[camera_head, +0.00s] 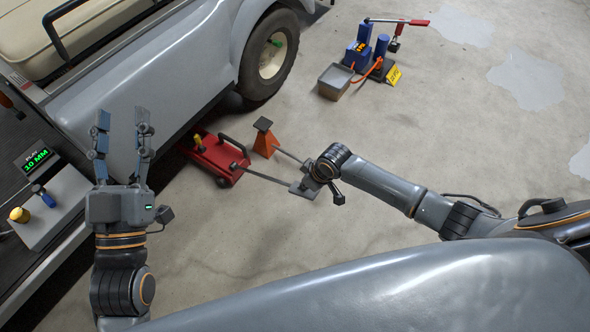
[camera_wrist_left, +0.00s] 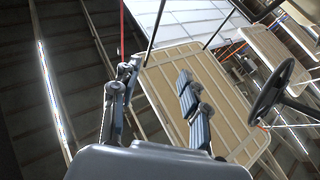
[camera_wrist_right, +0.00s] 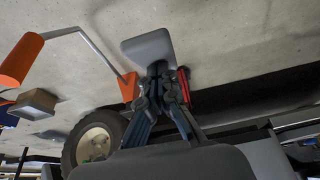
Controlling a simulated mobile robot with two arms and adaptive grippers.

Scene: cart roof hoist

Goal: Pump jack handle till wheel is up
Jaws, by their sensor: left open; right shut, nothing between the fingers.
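The red floor jack (camera_head: 215,158) sits low at the cart's side, near the wheel (camera_head: 272,55). A dark bar (camera_head: 268,178) runs from the jack toward my right gripper (camera_head: 303,186). In the right wrist view my right gripper (camera_wrist_right: 160,78) is shut and empty, its fingertips overlapping a flat grey plate (camera_wrist_right: 148,46); I cannot tell if they touch. The red jack (camera_wrist_right: 183,86) shows behind the fingers. My left gripper (camera_head: 122,135) is open and empty, raised beside the cart; its fingers also show in the left wrist view (camera_wrist_left: 155,95). Wheel-to-floor contact is unclear.
A bent rod with an orange grip (camera_wrist_right: 20,60) shows in the right wrist view. A display (camera_head: 37,159) reads 10 MM. Blue equipment (camera_head: 358,50) and a tray (camera_head: 335,82) stand at the back. Floor on the right is clear.

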